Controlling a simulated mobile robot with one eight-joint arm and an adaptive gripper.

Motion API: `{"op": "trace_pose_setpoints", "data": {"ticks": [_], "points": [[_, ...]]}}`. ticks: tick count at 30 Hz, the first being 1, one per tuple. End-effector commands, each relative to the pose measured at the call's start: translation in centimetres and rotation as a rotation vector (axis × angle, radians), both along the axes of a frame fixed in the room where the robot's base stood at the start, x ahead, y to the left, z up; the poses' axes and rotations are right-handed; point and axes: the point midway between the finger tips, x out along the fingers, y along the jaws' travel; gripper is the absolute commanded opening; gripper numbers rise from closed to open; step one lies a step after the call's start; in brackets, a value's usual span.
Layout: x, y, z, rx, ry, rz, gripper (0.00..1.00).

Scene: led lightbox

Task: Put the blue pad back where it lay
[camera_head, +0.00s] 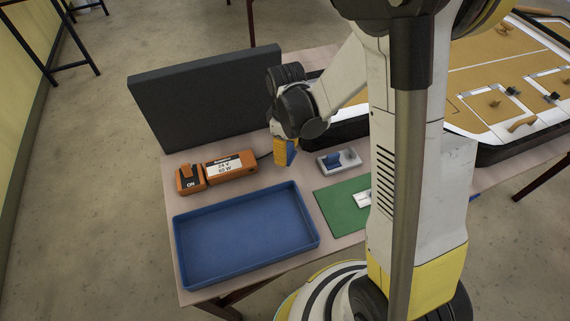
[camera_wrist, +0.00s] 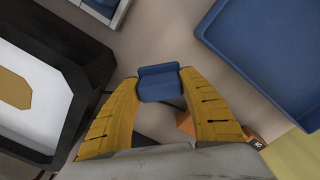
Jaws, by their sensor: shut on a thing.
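My gripper (camera_wrist: 160,82) has its two yellow fingers closed on a blue pad (camera_wrist: 160,86), which sits between the fingertips in the wrist view. In the head view my gripper (camera_head: 287,146) hangs above the table, between the orange power unit and a small grey holder, and part of the held pad (camera_head: 291,153) shows at its tip. The grey holder (camera_head: 350,164) lies on the table to the right of my gripper, with another blue piece (camera_head: 331,160) at its left part. A corner of it shows at the top left of the wrist view (camera_wrist: 122,12).
A blue tray (camera_head: 177,248) stands empty at the front left. The orange power unit (camera_head: 230,168) and orange switch box (camera_head: 190,178) lie behind it. A dark upright panel (camera_head: 200,100) stands at the back. A green mat (camera_head: 337,207) and a black-rimmed board (camera_head: 490,150) are to the right.

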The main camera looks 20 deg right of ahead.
Motion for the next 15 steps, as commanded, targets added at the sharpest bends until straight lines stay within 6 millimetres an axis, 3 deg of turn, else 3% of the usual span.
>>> {"op": "trace_pose_setpoints", "data": {"ticks": [10,15], "points": [[0.0,0.0,-4.2,0.000,0.000,-0.001,0.10],[0.0,0.0,-4.2,0.000,0.000,-0.002,0.10]]}}
